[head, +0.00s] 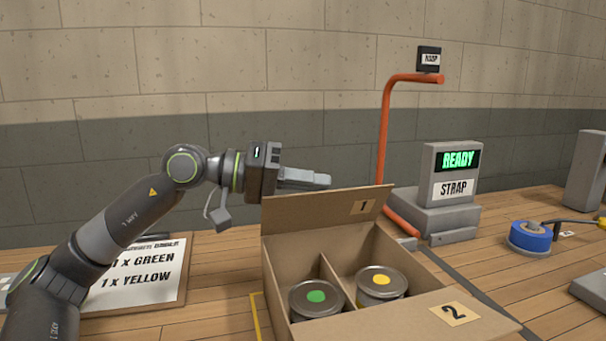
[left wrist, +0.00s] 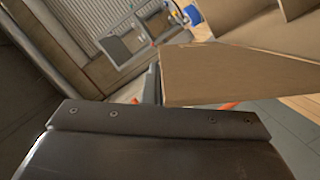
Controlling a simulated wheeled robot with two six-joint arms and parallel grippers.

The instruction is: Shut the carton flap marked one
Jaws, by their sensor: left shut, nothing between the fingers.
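An open cardboard carton (head: 278,262) stands on the wooden table in the head view. Its back flap marked 1 (head: 320,207) stands up and leans back. The front right flap marked 2 (head: 475,318) is folded outward. Inside, a divider separates a can with a green dot (head: 316,297) from a can with a yellow dot (head: 381,281). My left gripper (head: 326,180) is shut and empty, just above and behind flap 1; I cannot tell if it touches. In the left wrist view, cardboard (left wrist: 235,75) is close beside the gripper's fingers (left wrist: 152,85). My right gripper is not in view.
An order board (head: 140,275) reading 1 x green, 1 x yellow lies left of the carton. An orange post (head: 383,130) and a strap machine (head: 449,188) showing READY stand behind right. A blue roll (head: 530,236) is farther right.

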